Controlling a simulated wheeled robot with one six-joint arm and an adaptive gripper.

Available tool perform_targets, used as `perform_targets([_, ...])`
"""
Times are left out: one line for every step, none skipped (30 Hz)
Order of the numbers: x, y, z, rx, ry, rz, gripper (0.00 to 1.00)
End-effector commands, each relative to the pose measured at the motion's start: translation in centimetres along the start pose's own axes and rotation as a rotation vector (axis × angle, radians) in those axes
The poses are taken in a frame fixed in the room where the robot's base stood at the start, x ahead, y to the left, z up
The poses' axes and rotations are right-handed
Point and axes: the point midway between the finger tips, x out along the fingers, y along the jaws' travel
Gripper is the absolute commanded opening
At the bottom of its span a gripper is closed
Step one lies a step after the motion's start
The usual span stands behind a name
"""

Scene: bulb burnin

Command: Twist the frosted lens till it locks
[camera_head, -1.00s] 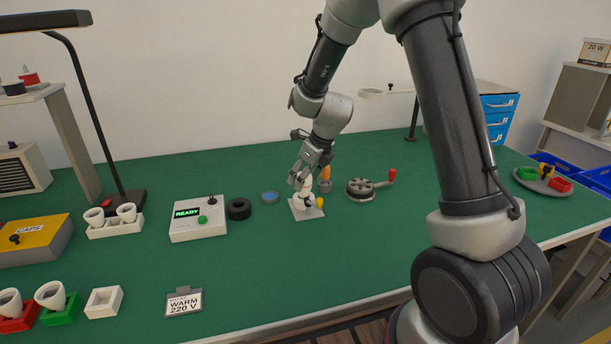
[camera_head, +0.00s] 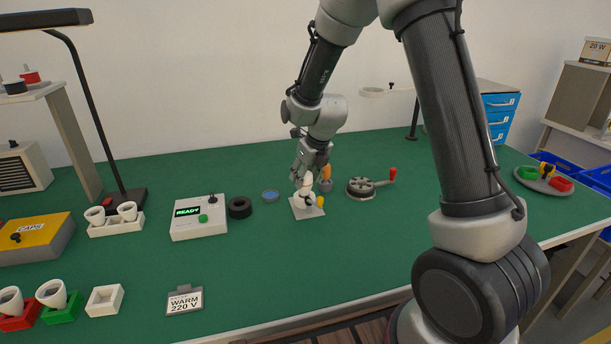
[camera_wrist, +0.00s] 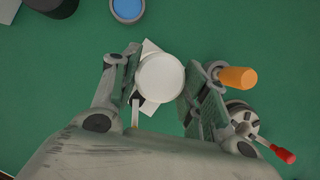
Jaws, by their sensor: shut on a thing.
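The frosted lens (camera_wrist: 160,78) is a round white dome between my two fingers in the wrist view. In the head view the white lens (camera_head: 305,186) stands on a small pale square base (camera_head: 309,212) on the green bench. My gripper (camera_head: 304,178) comes down on it from above and is shut on it. In the wrist view my gripper (camera_wrist: 158,85) has a finger on each side of the lens. The seat under the lens is hidden by the lens and fingers. A yellow knob (camera_head: 320,202) sits at the right of the base.
An orange-handled tool in a grey holder (camera_head: 326,183) stands close behind and right. A round grey device with a red-knobbed crank (camera_head: 361,188) is further right. A blue-topped dish (camera_head: 270,196), a black ring (camera_head: 239,208) and a white box reading READY (camera_head: 198,219) stand left.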

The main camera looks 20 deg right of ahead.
Motion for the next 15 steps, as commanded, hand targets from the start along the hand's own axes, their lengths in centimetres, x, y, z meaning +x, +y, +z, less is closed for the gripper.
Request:
perform_targets([0.01, 0.02, 0.00, 0.002, 0.000, -0.001, 0.23])
perform_targets([0.00, 0.01, 0.01, 0.003, 0.000, -0.001, 0.23])
perform_targets([0.01, 0.01, 0.01, 0.003, 0.000, -0.001, 0.23])
perform_targets([0.01, 0.01, 0.00, 0.003, 0.000, -0.001, 0.23])
perform_targets([0.01, 0.01, 0.00, 0.003, 0.000, -0.001, 0.23])
perform_targets([0.01, 0.01, 0.00, 0.003, 0.000, -0.001, 0.23])
perform_targets([0.01, 0.00, 0.00, 0.003, 0.000, -0.001, 0.48])
perform_targets([0.01, 0.01, 0.00, 0.003, 0.000, -0.001, 0.54])
perform_targets([0.01, 0.00, 0.00, 0.003, 0.000, -0.001, 0.61])
perform_targets([0.01, 0.01, 0.00, 0.003, 0.000, -0.001, 0.66])
perform_targets([0.01, 0.00, -0.01, 0.003, 0.000, -0.001, 0.70])
perform_targets([0.01, 0.00, -0.01, 0.002, 0.000, -0.001, 0.70])
perform_targets([0.01, 0.01, -0.01, 0.002, 0.000, -0.001, 0.70])
perform_targets([0.01, 0.01, -0.01, 0.002, 0.000, -0.001, 0.70])
perform_targets([0.01, 0.00, -0.01, 0.002, 0.000, -0.001, 0.70])
